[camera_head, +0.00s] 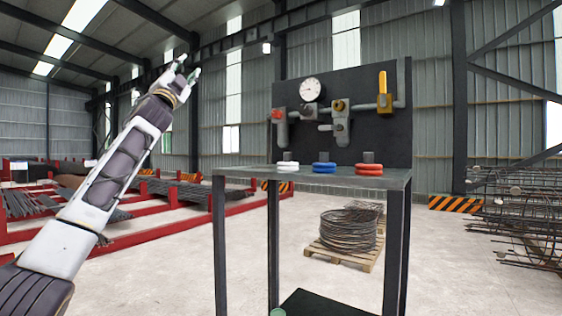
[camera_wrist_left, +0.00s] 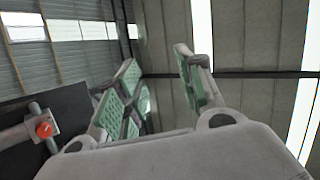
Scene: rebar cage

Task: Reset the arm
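My left arm reaches up from the lower left in the head view. Its gripper (camera_head: 183,72) is raised in the air, left of the dark panel and above the bench height. The left wrist view shows its green-padded fingers (camera_wrist_left: 158,92) spread apart with nothing between them, the roof behind them. The gripper is open, empty and touches nothing. My right arm and right gripper are not in view.
A dark bench (camera_head: 230,172) carries white rings (camera_head: 288,166), blue rings (camera_head: 324,168) and red rings (camera_head: 369,169). Behind it a panel (camera_head: 355,85) bears a gauge (camera_head: 311,89), pipes and a yellow-handled valve (camera_head: 383,90). A wire coil (camera_head: 348,230) sits on a pallet; rebar cages (camera_head: 520,205) stand right.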

